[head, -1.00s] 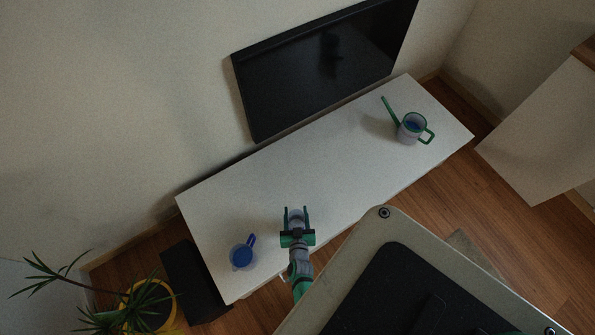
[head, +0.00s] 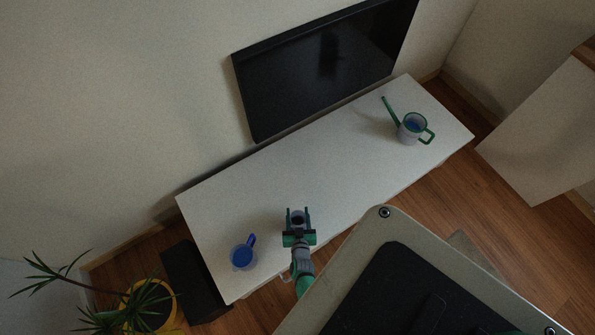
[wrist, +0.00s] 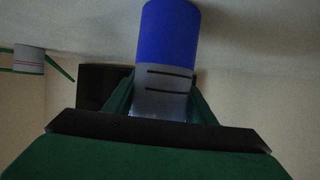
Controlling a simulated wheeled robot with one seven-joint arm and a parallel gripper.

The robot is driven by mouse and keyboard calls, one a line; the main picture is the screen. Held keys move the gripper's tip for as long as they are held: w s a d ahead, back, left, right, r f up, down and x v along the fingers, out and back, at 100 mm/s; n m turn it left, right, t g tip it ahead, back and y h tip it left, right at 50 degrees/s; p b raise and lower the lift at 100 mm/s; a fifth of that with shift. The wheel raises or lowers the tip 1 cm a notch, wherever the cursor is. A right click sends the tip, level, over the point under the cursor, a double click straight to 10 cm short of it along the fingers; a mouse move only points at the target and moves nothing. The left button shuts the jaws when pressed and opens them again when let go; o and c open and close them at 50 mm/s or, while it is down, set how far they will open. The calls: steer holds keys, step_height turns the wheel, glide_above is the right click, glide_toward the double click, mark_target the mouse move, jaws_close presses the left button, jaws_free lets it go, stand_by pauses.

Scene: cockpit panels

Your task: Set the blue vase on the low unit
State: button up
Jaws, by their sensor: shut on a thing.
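My gripper (head: 298,213) is over the front edge area of the long white low unit (head: 335,165), left of its middle. It is shut on the blue vase, whose round dark opening (head: 297,217) shows between the fingers in the head view. In the wrist view, which looks upside down, the vase (wrist: 168,35) has a blue band at the unit end and a grey part with dark stripes between the fingers. The vase is close to the unit's top; I cannot tell whether it touches.
A jug with a blue handle (head: 243,257) stands on the unit's left end. A grey and green watering can (head: 412,128) stands at its right end. A dark screen (head: 325,70) is behind. A potted plant (head: 150,303) is at lower left. The unit's middle is clear.

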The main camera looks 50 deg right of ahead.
steer(key=o, duration=1.2)
steer(key=shift+f, duration=0.1)
steer(key=v, duration=1.2)
steer(key=shift+s, duration=0.1)
steer(key=s+a+r+n+t+y, duration=0.1)
steer(key=a+r+n+t+y, duration=0.1)
steer(key=a+r, duration=0.5)
steer(key=s+a+r+n+t+y, duration=0.2)
steer(key=a+r, duration=0.6)
steer(key=r, duration=1.1)
steer(key=s+a+r+n+t+y, duration=0.2)
steer(key=a+r+n+y, duration=0.3)
steer(key=r, duration=0.8)
steer(key=shift+s+a+y, duration=0.1)
steer(key=shift+a+y, duration=0.4)
steer(key=shift+a, duration=0.8)
